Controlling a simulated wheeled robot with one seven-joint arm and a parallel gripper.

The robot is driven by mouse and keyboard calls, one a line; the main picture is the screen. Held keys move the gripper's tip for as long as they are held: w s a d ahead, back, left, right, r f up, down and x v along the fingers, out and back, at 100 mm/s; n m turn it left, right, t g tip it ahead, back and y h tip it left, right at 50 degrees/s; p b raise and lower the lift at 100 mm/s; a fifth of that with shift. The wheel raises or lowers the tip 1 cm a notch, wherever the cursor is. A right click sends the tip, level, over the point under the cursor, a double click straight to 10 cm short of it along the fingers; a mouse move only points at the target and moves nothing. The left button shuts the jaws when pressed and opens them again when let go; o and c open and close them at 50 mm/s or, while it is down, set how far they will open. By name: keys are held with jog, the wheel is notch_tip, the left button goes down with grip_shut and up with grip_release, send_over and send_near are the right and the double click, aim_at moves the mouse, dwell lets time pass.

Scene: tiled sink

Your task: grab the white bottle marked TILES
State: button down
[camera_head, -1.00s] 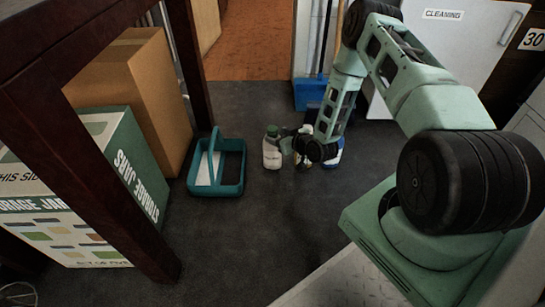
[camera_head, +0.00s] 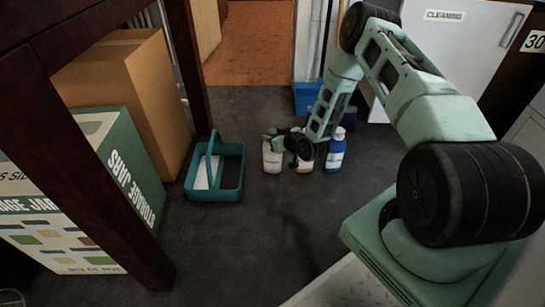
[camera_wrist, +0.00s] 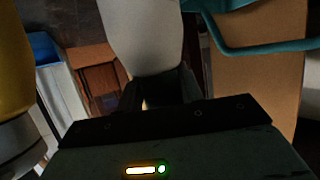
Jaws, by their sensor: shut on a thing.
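A white bottle (camera_head: 272,158) stands on the dark floor, leftmost in a row of bottles. My gripper (camera_head: 274,136) is at its top and hides its cap in the head view. In the wrist view the pale bottle (camera_wrist: 142,38) sits between the two dark fingers of my gripper (camera_wrist: 160,92), which is shut on it. No lettering on the bottle is readable, so I cannot read TILES.
A white and yellow bottle (camera_head: 303,165) and a blue bottle (camera_head: 335,152) stand close on the right. A teal caddy (camera_head: 230,195) is on the left, beside the cardboard box (camera_head: 150,100) and storage-jars box (camera_head: 135,180). Floor in front is clear.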

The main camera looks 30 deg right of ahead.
jog(key=shift+s+f, duration=0.15)
jog(key=shift+s, duration=0.05)
